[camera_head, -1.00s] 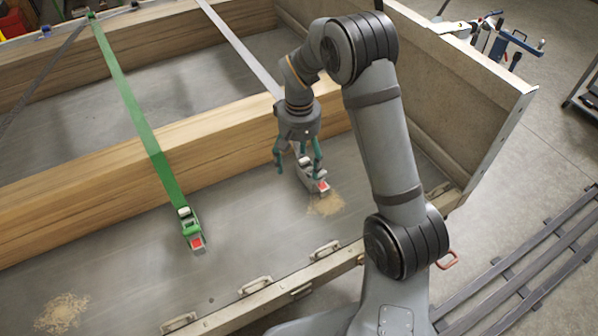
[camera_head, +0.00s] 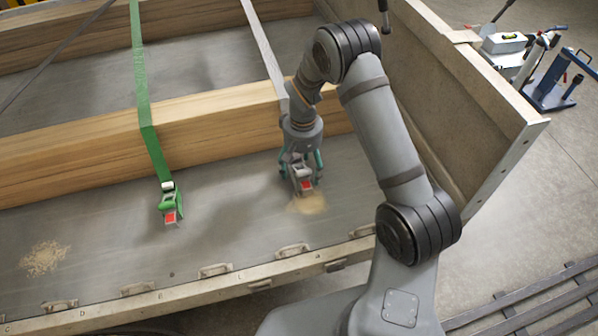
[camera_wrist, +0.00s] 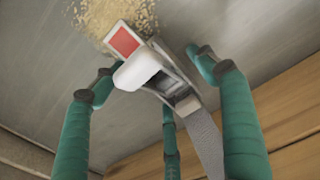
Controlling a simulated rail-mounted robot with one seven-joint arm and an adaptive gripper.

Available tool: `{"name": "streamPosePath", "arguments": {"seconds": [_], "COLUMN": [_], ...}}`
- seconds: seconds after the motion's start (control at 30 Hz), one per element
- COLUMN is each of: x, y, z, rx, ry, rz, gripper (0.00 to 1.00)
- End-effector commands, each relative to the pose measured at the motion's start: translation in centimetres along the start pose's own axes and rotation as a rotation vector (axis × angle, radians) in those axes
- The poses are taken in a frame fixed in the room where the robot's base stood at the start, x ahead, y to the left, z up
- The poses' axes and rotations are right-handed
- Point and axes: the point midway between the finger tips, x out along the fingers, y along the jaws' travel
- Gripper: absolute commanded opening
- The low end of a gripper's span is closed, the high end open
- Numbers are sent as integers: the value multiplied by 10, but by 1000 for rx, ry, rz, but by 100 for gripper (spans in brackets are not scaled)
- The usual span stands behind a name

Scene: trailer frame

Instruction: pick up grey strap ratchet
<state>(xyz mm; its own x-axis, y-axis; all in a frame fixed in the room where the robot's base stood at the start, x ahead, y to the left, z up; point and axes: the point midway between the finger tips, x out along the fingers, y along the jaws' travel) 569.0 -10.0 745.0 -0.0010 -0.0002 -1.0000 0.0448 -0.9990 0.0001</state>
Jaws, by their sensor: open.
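The grey strap ratchet (camera_head: 302,178), with a red label, hangs at the end of the grey strap (camera_head: 264,48) by the near side of the front beam. In the wrist view the ratchet (camera_wrist: 150,68) fills the middle, its red patch at the upper left and the grey webbing (camera_wrist: 205,140) running down. My gripper (camera_head: 302,170) is over the ratchet, pointing down. Its teal fingers stand apart around the ratchet, two on the sides and one below in the wrist view (camera_wrist: 160,85). I cannot tell whether any finger touches it.
A green strap with its green ratchet (camera_head: 170,203) lies to the left. The wooden beam (camera_head: 60,155) runs behind. Sawdust (camera_head: 310,204) lies below the grey ratchet. The trailer's side wall (camera_head: 470,110) rises at right. Bare bed lies between the ratchets.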

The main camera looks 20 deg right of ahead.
Motion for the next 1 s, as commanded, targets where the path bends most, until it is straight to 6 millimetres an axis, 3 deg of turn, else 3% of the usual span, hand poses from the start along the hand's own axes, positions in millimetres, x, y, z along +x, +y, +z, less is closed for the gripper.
{"name": "streamPosePath", "arguments": {"seconds": [0.33,1.0], "x": [9,9], "y": [0,0], "z": [0,0], "rx": [0,0], "ry": [1,0], "rz": [0,0], "gripper": [72,33]}}
